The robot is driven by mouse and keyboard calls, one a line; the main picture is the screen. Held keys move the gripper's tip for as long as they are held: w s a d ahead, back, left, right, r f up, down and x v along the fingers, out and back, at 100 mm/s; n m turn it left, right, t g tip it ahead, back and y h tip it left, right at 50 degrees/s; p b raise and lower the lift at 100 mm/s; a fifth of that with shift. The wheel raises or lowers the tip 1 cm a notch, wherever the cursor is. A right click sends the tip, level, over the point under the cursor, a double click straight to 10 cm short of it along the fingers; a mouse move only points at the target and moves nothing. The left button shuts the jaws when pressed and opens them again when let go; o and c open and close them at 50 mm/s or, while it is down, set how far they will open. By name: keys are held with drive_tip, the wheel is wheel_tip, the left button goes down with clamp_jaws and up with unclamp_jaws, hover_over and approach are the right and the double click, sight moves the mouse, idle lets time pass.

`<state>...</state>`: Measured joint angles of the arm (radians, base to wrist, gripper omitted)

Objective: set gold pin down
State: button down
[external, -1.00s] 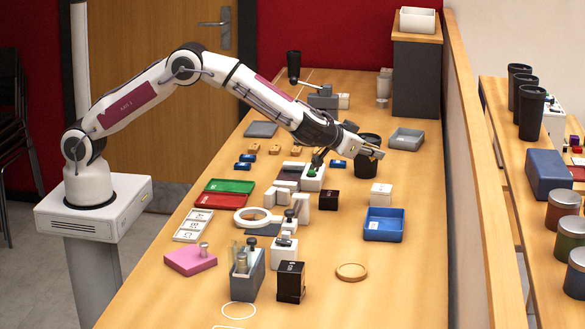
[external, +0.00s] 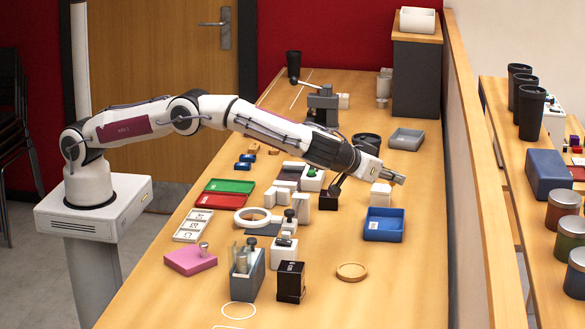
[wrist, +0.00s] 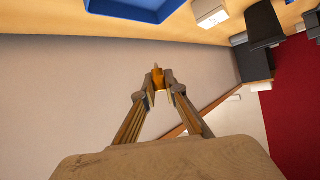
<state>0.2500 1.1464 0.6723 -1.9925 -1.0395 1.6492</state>
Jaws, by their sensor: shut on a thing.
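The gold pin (wrist: 157,77) shows in the wrist view as a small orange-gold piece between my fingertips. My gripper (wrist: 158,82) is shut on it. In the external view my gripper (external: 398,179) is held out to the right, appearing above the blue tray (external: 384,224) and beside the white block (external: 381,194). The pin is too small to make out there. In the wrist view the blue tray (wrist: 135,12) and a white block (wrist: 210,12) lie at the top, apart from the pin.
A round wooden dish (external: 352,271) and a black box (external: 291,281) stand nearer the front. A pink block (external: 190,260) with a silver knob is at the left. A wooden rail (external: 475,160) borders the table's right side. The front right table is clear.

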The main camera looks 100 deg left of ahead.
hover_over(381, 254)
drive_tip(key=f, duration=0.2)
drive_tip(key=shift+d+r+t, duration=0.1)
drive_tip(key=shift+t, duration=0.2)
drive_tip(key=shift+f, duration=3.1)
drive_tip(key=shift+f, duration=1.85)
drive_tip(key=shift+f, duration=0.15)
drive_tip(key=c, duration=2.1)
unclamp_jaws()
